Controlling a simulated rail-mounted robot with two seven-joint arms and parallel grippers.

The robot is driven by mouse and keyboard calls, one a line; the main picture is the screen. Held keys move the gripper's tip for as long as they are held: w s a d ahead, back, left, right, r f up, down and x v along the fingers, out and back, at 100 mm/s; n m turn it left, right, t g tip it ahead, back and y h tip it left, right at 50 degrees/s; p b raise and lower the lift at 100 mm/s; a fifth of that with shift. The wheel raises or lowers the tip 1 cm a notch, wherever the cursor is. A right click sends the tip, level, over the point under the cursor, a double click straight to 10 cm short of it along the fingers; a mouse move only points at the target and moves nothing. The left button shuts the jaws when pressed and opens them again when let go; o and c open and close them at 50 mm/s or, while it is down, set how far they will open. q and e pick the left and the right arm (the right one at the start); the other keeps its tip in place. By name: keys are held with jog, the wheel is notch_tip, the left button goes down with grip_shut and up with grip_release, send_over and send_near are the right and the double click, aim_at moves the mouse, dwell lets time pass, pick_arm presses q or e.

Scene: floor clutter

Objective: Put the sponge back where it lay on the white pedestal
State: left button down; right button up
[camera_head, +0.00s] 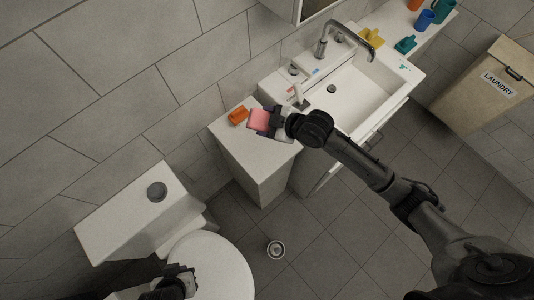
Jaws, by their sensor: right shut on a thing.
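The pink sponge (258,120) is between the fingers of my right gripper (264,122), which is shut on it. The gripper and sponge are over the top of the white pedestal (257,165), close to its back right part. I cannot tell whether the sponge touches the top or hangs just above it. The gripper hides part of the sponge and of the top behind it. My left gripper (182,274) is at the bottom left, over or beside the toilet; its fingers are too dark and small to read.
An orange object (237,116) lies on the pedestal, just left of the sponge. The washbasin (345,97) with a tap (335,40) stands to the right. The toilet (210,265) is at lower left. A laundry bin (489,88) stands far right. A floor drain (276,249) lies in clear floor.

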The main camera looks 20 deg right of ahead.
jog(key=d+f+g+h+b, duration=0.1)
jog(key=d+f+g+b, duration=0.45)
jog(key=d+f, duration=0.55)
jog(key=p, duration=0.2)
send_over(262, 150)
jog(key=d, duration=0.2)
jog(key=shift+g, duration=0.35)
jog(key=f, duration=0.4)
jog(key=s+f, duration=0.1)
jog(key=f, duration=0.1)
notch_tip(262, 150, down, 3)
jog(key=shift+f, duration=0.5)
pick_arm(q)
notch_tip(262, 150, down, 5)
jog(key=shift+r, duration=0.1)
jog(key=shift+a+f, duration=0.1)
jog(key=shift+f, duration=0.1)
pick_arm(e)
jog(key=shift+f, duration=0.1)
jog(key=o, duration=0.9)
jog(key=shift+c, duration=0.2)
